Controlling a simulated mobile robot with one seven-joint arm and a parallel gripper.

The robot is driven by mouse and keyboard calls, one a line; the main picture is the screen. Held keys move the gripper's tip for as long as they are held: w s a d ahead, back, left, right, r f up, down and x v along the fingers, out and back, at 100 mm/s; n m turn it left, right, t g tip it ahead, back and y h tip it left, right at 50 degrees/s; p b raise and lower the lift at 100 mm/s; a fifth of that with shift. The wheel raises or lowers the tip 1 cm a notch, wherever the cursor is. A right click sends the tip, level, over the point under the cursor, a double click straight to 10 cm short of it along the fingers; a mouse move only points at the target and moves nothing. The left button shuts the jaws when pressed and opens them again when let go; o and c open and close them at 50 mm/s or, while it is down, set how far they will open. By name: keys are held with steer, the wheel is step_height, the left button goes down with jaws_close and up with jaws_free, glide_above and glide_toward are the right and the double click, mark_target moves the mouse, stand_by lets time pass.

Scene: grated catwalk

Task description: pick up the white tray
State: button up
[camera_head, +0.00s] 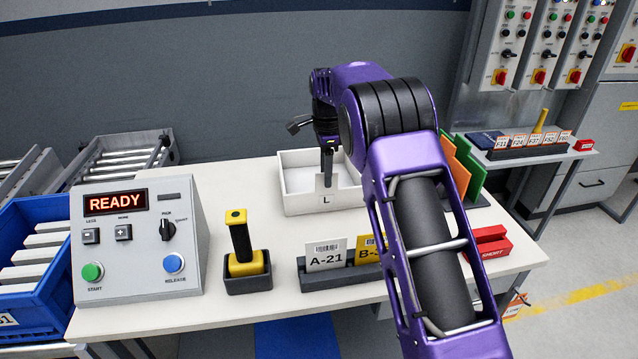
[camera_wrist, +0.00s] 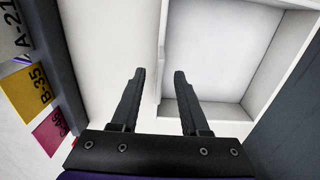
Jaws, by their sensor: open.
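The white tray (camera_head: 296,200) is an open box with an "L" on its front wall, standing on the table behind the card holder. In the wrist view its near wall (camera_wrist: 163,35) runs up the picture, with the bare tray floor to the right. My gripper (camera_head: 327,182) points down at the tray's front wall. In the wrist view my gripper (camera_wrist: 159,74) is open, one fingertip to each side of the wall's line. I cannot tell how far down the fingers reach. My arm hides the tray's right end in the head view.
A card holder (camera_head: 343,281) with A-21 and other cards stands in front of the tray. A yellow-handled tool (camera_head: 240,245) in a dark stand and a READY control box (camera_head: 140,240) are to the left. Red blocks (camera_head: 490,243) and upright orange and green panels (camera_head: 470,165) are to the right.

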mark_target(326, 190)
step_height(326, 190, down, 4)
steer(key=shift+f, duration=0.1)
jaws_close()
stand_by(1.5)
